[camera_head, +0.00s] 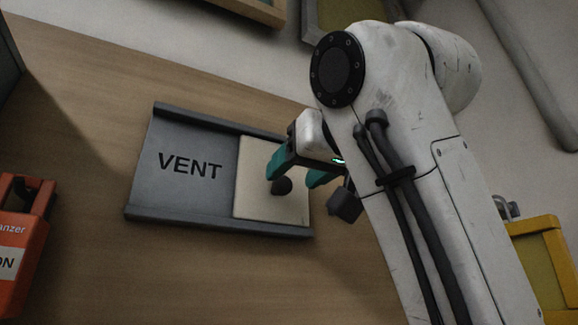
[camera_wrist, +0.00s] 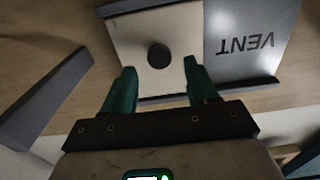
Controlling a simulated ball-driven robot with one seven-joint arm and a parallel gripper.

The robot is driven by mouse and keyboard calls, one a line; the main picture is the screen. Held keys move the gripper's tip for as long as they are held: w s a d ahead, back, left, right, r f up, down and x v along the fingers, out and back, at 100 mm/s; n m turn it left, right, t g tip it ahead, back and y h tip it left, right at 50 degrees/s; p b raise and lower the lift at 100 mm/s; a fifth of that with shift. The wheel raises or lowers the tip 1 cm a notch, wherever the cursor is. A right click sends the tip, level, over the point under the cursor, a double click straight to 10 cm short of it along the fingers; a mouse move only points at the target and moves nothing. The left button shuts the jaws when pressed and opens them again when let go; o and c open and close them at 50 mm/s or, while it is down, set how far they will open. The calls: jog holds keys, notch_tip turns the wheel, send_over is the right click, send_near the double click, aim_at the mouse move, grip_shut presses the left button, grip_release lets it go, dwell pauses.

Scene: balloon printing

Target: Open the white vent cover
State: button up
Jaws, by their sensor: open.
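The white vent cover (camera_head: 258,205) is a pale square panel with a dark round knob (camera_head: 282,186). It sits at the right end of a grey frame (camera_head: 170,205) marked VENT, between an upper and a lower rail. In the wrist view the cover (camera_wrist: 185,25) and its knob (camera_wrist: 159,56) lie ahead of my fingers, with the VENT plate beside the cover. My gripper (camera_head: 298,172) has teal fingers and is open in front of the cover, near the knob. In the wrist view my gripper's fingertips (camera_wrist: 159,73) are apart, with the knob roughly between and beyond them. Contact cannot be told.
The frame lies on a wooden surface (camera_head: 80,130). An orange box (camera_head: 18,245) stands at the left edge. A yellow-framed object (camera_head: 540,265) is at the right. In the wrist view a dark bar (camera_wrist: 42,98) runs at the left.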

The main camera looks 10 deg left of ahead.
jog(key=shift+p+x, duration=0.4)
jog(key=shift+x, duration=1.1)
grip_shut()
jog(key=shift+s, duration=0.1)
